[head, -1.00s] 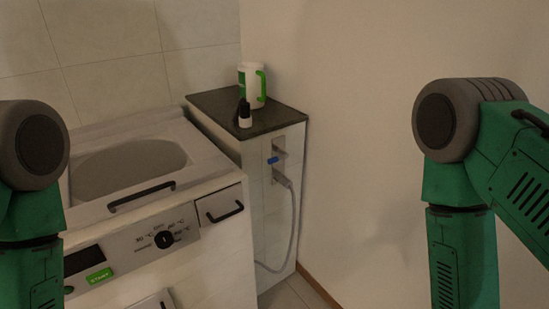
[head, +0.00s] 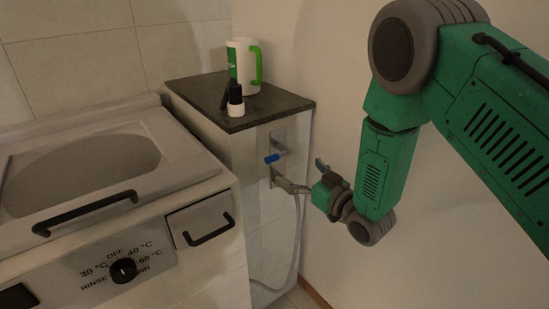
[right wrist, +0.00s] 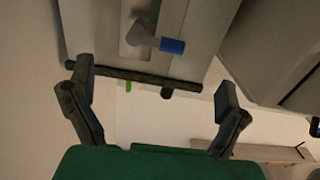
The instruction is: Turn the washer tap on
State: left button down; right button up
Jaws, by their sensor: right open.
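The washer tap (head: 282,151) is a grey metal fitting on a plate on the side of the tiled ledge, with a blue-tipped handle (head: 271,158) pointing left. A grey hose (head: 297,225) hangs from the connector below it. In the right wrist view the blue handle tip (right wrist: 172,46) lies ahead of and between the fingers, apart from them. My right gripper (head: 308,177) is open and empty, just right of the tap and slightly lower. Its two spread fingers show in the right wrist view (right wrist: 155,85). My left gripper is out of view.
The washer (head: 105,215) with a black-handled drawer (head: 203,225) stands left. A white mug with a green handle (head: 241,66) and a small dark-topped bottle (head: 235,100) stand on the dark ledge top (head: 280,103). The plain wall is close on the right.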

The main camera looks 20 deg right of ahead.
aim_at(280, 158)
jog(key=x, duration=0.5)
jog(key=b+x, duration=0.1)
jog(key=x, duration=0.2)
jog(key=shift+w+d+f, duration=0.2)
jog(key=shift+w+f, duration=0.1)
jog(key=shift+w, duration=0.15)
jog(key=shift+w+a, duration=0.25)
jog(key=shift+w, duration=0.05)
jog(key=shift+r, duration=0.1)
jog(key=c, duration=1.6)
